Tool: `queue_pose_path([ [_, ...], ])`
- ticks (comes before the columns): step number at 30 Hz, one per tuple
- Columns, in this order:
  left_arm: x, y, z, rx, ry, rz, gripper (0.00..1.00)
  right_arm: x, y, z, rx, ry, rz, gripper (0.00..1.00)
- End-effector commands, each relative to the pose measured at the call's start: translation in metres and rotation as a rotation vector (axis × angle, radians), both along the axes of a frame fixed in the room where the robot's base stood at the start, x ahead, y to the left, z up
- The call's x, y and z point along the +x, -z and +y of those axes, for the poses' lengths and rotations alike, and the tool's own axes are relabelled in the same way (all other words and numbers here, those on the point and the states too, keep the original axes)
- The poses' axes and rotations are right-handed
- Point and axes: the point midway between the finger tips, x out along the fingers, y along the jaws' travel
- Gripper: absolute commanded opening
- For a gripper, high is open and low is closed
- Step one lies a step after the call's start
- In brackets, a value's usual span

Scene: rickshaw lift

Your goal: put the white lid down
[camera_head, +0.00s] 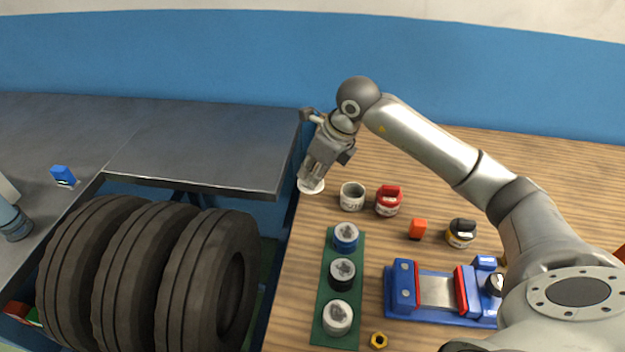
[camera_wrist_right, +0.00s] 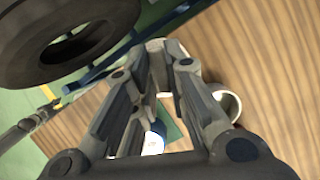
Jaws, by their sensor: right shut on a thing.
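My right gripper (camera_head: 314,178) points down near the left edge of the wooden table. It is shut on the white lid (camera_head: 311,187), which shows as a pale disc below the fingertips. I cannot tell whether the lid touches the table. In the right wrist view, the fingers of the right gripper (camera_wrist_right: 166,65) come together at a pale piece, probably the lid, partly hidden by them. An open white jar (camera_head: 352,197) stands just right of the lid; its rim also shows in the wrist view (camera_wrist_right: 228,106). My left gripper is not in view.
A red-lidded jar (camera_head: 388,201), an orange block (camera_head: 417,229) and a black-lidded jar (camera_head: 461,233) stand further right. A green strip (camera_head: 325,290) holds three jars. A blue vise (camera_head: 403,290) and a yellow nut (camera_head: 378,340) lie nearer. Tires (camera_head: 205,280) stand left.

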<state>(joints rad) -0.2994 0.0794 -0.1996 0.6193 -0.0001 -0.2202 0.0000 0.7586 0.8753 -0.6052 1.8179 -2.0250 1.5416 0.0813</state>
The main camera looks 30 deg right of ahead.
Motion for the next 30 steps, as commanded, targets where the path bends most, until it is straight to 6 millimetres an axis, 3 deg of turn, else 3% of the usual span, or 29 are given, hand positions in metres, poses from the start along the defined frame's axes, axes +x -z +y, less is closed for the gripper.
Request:
queue_pose_path([
  [3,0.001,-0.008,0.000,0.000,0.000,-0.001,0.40,0.015,0.023,-0.009,0.001,0.002,0.008,0.00],
  [10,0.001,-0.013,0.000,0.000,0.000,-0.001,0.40,0.036,0.049,-0.019,0.001,-0.001,0.003,0.00],
  [17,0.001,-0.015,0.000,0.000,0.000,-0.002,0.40,0.043,0.060,-0.023,0.000,0.000,0.002,0.00],
  [24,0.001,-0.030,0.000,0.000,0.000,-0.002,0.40,0.043,0.089,-0.023,0.002,-0.001,0.002,0.00],
  [30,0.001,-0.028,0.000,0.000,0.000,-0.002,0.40,0.043,0.090,-0.023,0.000,-0.002,-0.001,0.00],
])
